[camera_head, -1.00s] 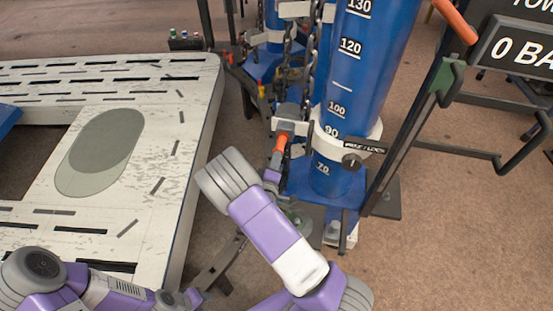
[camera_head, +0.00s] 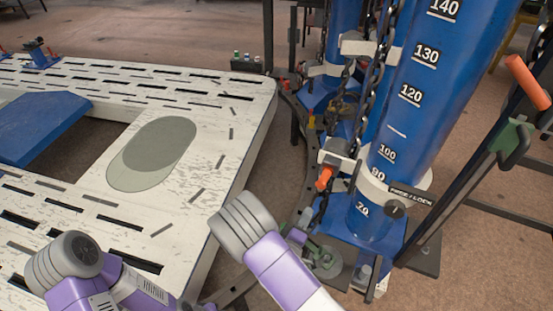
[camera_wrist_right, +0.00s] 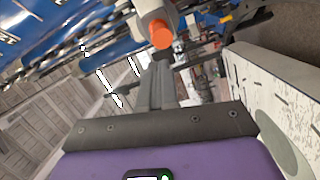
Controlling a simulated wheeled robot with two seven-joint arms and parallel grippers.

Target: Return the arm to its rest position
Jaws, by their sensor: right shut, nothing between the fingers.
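My right arm (camera_head: 280,270), purple and white with a grey ribbed joint, reaches up from the bottom middle in the head view, beside the blue column's base. Its gripper is mostly hidden there behind the arm. In the right wrist view my right gripper (camera_wrist_right: 160,68) shows two dark grey fingers close together, shut and empty. An orange-tipped handle (camera_wrist_right: 160,32) lies just beyond the fingertips in that view; I cannot tell how far. My left arm (camera_head: 110,275) is folded at the bottom left; its gripper is not visible.
A blue column (camera_head: 400,125) with number marks and chains stands right of centre. The same orange handle (camera_head: 324,179) shows beside it. A white slotted bench (camera_head: 215,140) fills the left, with a blue pad (camera_head: 38,128). Black bars (camera_head: 480,175) stand at right.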

